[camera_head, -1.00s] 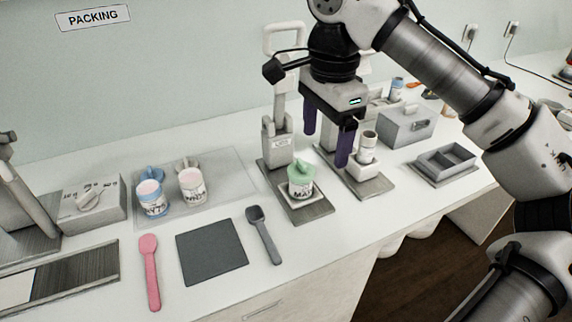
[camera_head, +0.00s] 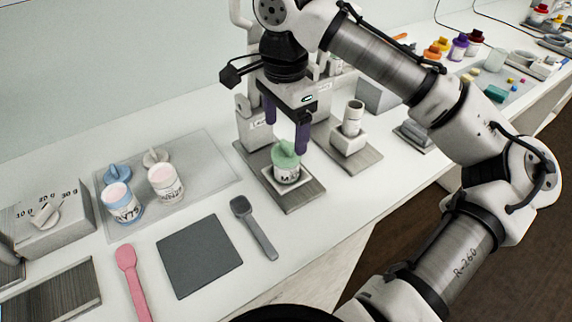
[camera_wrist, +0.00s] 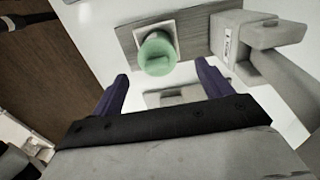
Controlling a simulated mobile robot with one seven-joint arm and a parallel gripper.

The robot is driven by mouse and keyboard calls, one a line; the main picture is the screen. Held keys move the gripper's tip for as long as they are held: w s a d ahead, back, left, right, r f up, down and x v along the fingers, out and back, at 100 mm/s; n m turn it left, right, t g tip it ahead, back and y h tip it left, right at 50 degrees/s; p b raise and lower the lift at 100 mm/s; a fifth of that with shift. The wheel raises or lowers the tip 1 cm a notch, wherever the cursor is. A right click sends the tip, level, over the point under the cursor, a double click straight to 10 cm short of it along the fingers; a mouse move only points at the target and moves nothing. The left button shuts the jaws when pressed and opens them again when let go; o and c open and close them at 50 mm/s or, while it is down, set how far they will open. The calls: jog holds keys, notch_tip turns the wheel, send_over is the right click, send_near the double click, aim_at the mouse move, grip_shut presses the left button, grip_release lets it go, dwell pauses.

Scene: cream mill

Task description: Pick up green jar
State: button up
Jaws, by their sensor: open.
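The green jar (camera_head: 287,166) has a green lid and a white label. It stands upright on a white plate on a grey wood-grained base (camera_head: 300,200) of a bench device. My gripper (camera_head: 286,138) has dark purple fingers, open and empty, just above and behind the jar in the head view. In the wrist view the jar (camera_wrist: 157,54) shows from above, beyond the open fingertips (camera_wrist: 163,82) and roughly centred between them. The fingers appear apart from the jar.
A grey press-like stand (camera_head: 253,120) rises close behind the jar. A second device with a cylinder (camera_head: 352,118) stands to its right. A dark spoon (camera_head: 253,226), a grey mat (camera_head: 199,255), a blue jar (camera_head: 122,203) and a white jar (camera_head: 166,184) lie to the left.

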aim_at(286, 143)
jog(key=shift+s+d+f+p, duration=0.1)
jog(key=shift+f+p, duration=0.2)
jog(key=shift+f, duration=1.25)
jog(key=shift+s+f+p, duration=0.1)
jog(key=shift+f+p, duration=0.2)
jog(key=shift+f, duration=1.2)
jog(key=shift+c, duration=0.5)
jog(key=c, duration=0.6)
